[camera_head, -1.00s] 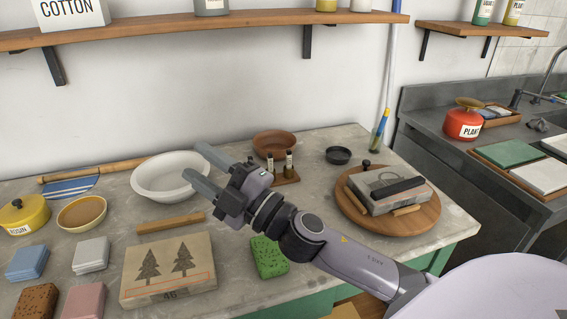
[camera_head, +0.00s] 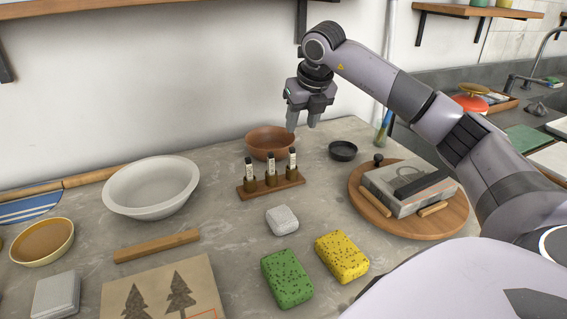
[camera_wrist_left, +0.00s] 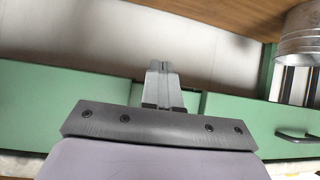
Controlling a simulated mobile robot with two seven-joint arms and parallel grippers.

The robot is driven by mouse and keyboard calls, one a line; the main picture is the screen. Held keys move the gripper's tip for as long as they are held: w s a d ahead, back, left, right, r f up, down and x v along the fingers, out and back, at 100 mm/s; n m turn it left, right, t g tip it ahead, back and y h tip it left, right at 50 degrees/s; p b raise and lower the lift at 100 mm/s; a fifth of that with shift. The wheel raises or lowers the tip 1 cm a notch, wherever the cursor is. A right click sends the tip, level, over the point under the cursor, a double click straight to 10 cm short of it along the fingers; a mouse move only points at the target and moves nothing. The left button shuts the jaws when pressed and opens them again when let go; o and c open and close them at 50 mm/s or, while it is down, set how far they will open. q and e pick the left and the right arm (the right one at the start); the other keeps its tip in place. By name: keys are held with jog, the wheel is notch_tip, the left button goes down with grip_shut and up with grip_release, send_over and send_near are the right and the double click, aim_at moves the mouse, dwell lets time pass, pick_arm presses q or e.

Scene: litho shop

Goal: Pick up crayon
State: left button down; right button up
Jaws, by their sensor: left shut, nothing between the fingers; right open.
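Three dark upright sticks with pale labels, which look like the crayons (camera_head: 271,171), stand in a row in a small wooden holder (camera_head: 283,188) in the head view. My right gripper (camera_head: 303,125) points down with its fingers apart and empty. In the picture it is above and right of the crayons, in front of the right edge of a brown bowl (camera_head: 262,143); its exact height is hard to tell. My left gripper (camera_wrist_left: 163,68) shows only in the left wrist view, with its fingers together and nothing between them, in front of green cabinet fronts.
A white block (camera_head: 282,220), a green sponge (camera_head: 286,278) and a yellow sponge (camera_head: 341,256) lie in front of the holder. A black dish (camera_head: 343,151) and a round wooden board (camera_head: 447,225) are to its right. A white basin (camera_head: 151,188) stands left.

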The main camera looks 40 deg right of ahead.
aim_at(292, 148)
jog(key=f, duration=0.3)
jog(key=w+f, duration=0.1)
jog(key=f, duration=0.2)
jog(key=w+a+f, duration=0.1)
jog(key=f, duration=0.2)
jog(key=shift+w+f+b, duration=0.25)
jog(key=shift+f+b, duration=0.05)
jog(key=shift+b, duration=0.1)
grip_shut()
